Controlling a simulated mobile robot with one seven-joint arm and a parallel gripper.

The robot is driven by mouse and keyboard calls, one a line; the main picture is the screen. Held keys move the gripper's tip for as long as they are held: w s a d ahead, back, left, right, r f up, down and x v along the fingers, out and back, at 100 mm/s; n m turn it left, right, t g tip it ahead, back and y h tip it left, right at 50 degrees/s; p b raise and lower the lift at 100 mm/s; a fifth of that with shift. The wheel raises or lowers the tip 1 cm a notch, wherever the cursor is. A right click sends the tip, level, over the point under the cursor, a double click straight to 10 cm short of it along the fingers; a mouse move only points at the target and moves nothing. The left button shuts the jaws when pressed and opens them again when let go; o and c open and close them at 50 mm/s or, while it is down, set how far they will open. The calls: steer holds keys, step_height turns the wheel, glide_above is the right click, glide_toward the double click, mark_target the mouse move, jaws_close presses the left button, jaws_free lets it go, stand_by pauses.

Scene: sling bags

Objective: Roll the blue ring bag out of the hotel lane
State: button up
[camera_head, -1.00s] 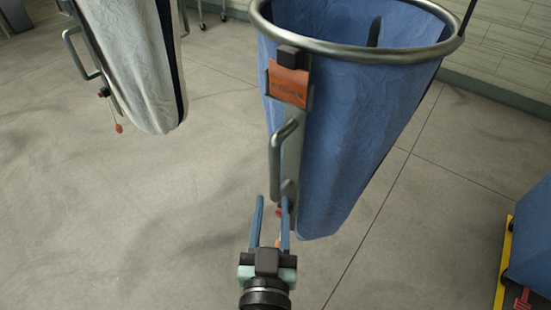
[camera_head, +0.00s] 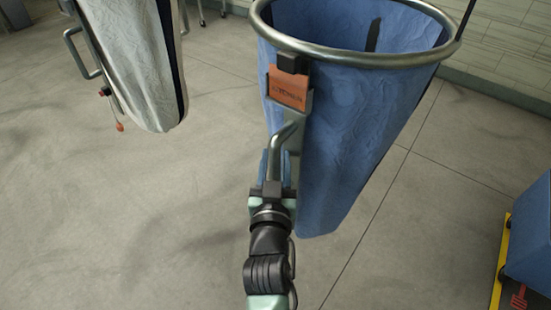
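The blue ring bag (camera_head: 350,130) hangs from a round metal ring at the top right of centre. An orange tag (camera_head: 288,88) and a bent metal handle (camera_head: 285,138) are on its near left side. My gripper (camera_head: 275,160) is at the lower part of this handle, its blue fingers pointing up along it. The fingers overlap the handle in the picture, and my wrist hides their bases. I cannot tell whether they are closed on the handle.
A white ring bag (camera_head: 135,65) with its own handle stands at the upper left. A blue bin with a yellow edge (camera_head: 503,255) is at the right edge. Grey floor is clear at the left and between the two bags. A tiled wall is behind.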

jaws_close()
stand_by(1.4)
